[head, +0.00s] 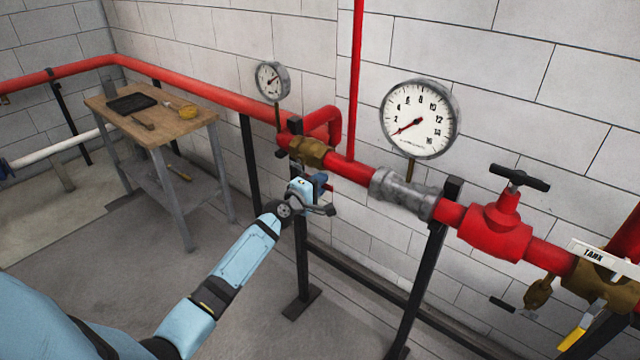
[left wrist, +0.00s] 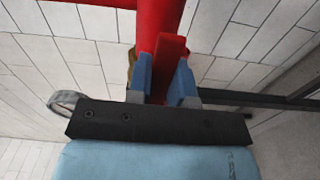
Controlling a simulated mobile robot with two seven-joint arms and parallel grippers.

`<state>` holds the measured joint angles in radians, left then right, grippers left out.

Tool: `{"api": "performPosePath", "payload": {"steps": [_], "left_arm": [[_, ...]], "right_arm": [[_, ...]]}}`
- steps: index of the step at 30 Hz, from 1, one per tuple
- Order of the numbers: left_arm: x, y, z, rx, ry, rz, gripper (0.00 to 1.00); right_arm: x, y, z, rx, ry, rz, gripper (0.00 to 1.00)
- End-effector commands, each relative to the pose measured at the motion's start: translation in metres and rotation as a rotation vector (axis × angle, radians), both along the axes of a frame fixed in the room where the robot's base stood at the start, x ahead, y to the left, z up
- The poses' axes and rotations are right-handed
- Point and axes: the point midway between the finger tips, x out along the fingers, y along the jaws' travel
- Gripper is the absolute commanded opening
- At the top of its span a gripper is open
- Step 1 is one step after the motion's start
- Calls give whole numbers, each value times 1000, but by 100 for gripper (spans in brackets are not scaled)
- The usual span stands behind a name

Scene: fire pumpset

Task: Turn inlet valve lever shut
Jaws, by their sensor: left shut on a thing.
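The inlet valve is a brass body (head: 310,151) in the red pipe, left of centre in the head view. My left gripper (head: 321,184) is just below and in front of it. In the left wrist view the gripper's two blue fingers (left wrist: 165,85) are shut on the red lever (left wrist: 171,52), one finger on each side. The lever lies close in front of the red pipe (left wrist: 158,18). Only a sliver of brass shows beside the fingers there. In the head view the gripper hides most of the lever. My right gripper is in neither view.
A large gauge (head: 419,118) and a small gauge (head: 272,81) stand above the pipe. A red valve with a black handle (head: 505,215) is on the right. Black posts (head: 301,255) hold the pipe. A wooden-topped table (head: 175,122) stands at the left. Open floor lies between.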

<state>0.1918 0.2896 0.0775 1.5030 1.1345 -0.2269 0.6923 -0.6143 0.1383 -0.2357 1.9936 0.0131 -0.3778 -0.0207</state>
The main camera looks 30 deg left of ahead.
Motion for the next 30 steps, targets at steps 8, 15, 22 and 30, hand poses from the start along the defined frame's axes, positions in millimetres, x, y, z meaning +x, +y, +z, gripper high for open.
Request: {"api": "performPosePath", "payload": {"steps": [8, 15, 22, 30], "left_arm": [[0, 2, -24, 153, -12, -1, 0], [1, 10, -49, 370, -30, -1, 0], [2, 21, -70, 588, -46, -3, 0], [3, 41, -91, 846, -64, -4, 0]], "right_arm": [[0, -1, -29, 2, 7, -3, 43], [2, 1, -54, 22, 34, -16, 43], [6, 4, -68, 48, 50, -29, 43], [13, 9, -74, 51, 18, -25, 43]]}}
